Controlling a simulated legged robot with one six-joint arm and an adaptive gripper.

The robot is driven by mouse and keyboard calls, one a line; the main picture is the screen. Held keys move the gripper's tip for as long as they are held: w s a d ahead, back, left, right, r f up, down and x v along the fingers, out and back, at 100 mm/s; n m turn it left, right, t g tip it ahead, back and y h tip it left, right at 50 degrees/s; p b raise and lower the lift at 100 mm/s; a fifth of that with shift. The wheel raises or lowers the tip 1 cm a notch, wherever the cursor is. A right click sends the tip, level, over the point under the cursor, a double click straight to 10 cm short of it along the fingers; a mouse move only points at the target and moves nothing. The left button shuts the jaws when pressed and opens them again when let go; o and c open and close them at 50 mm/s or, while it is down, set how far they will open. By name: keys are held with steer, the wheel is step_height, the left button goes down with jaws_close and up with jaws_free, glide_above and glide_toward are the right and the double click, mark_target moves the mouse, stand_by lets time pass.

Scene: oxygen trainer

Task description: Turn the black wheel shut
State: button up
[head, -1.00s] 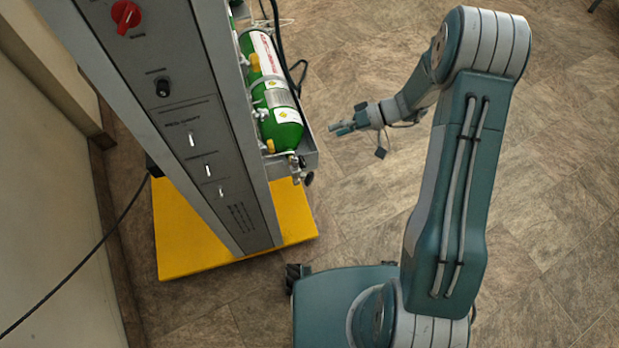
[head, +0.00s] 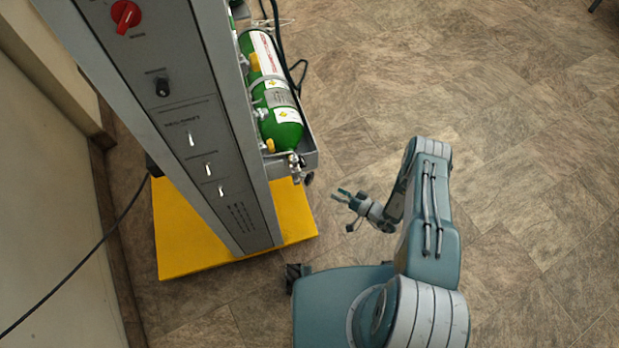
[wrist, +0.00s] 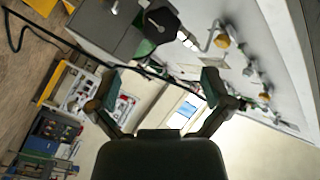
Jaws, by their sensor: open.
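The black wheel (wrist: 160,21) shows at the top of the wrist view, with a metal valve stem to its right and green behind it. In the head view the wheel (head: 308,179) is a small dark shape at the lower end of the green cylinder (head: 281,126). My gripper (head: 337,195) is open and empty to the right of the wheel and apart from it. In the wrist view its two fingers are spread (wrist: 160,82), and the wheel lies above the gap between them.
The tall grey panel (head: 190,130) with a red knob (head: 126,16) and switches stands on a yellow base (head: 180,245). A grey holder surrounds the cylinder. A black cable (head: 75,260) runs at left. The tiled floor on the right is open. Shelves show lower left in the wrist view.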

mark_target(311, 180)
steer(key=x, duration=1)
steer(key=shift+w+a, duration=0.2)
steer(key=shift+a, duration=0.15)
steer(key=c, duration=1.1)
